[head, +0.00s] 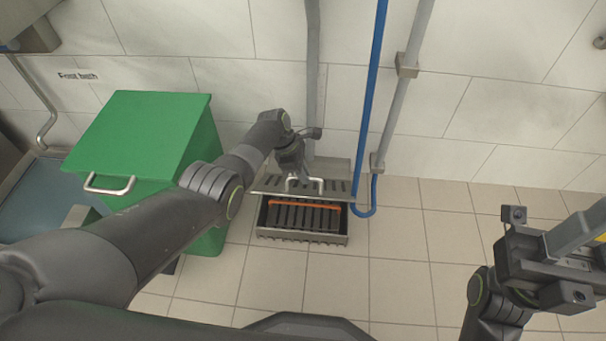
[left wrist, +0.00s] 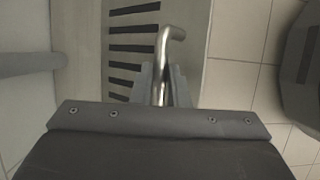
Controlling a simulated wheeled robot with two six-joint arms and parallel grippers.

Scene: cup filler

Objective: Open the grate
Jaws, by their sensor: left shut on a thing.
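The metal grate (head: 340,186) with dark slots is at the foot of the wall in the head view. It stands raised at its near side, over a floor drain box (head: 342,238) whose inside shows. My left gripper (head: 291,178) is shut on the grate's silver handle (head: 319,186). In the left wrist view the fingers (left wrist: 163,88) close around one leg of the bent handle (left wrist: 172,34), beside the slotted grate (left wrist: 197,60).
Inside the drain box lie dark bars and an orange rod (head: 304,204). A green lidded bin (head: 140,135) stands left, close to my left arm. A blue pipe (head: 372,90) and grey pipes (head: 407,85) run down the wall just right of the grate. Tiled floor (head: 400,280) in front is clear.

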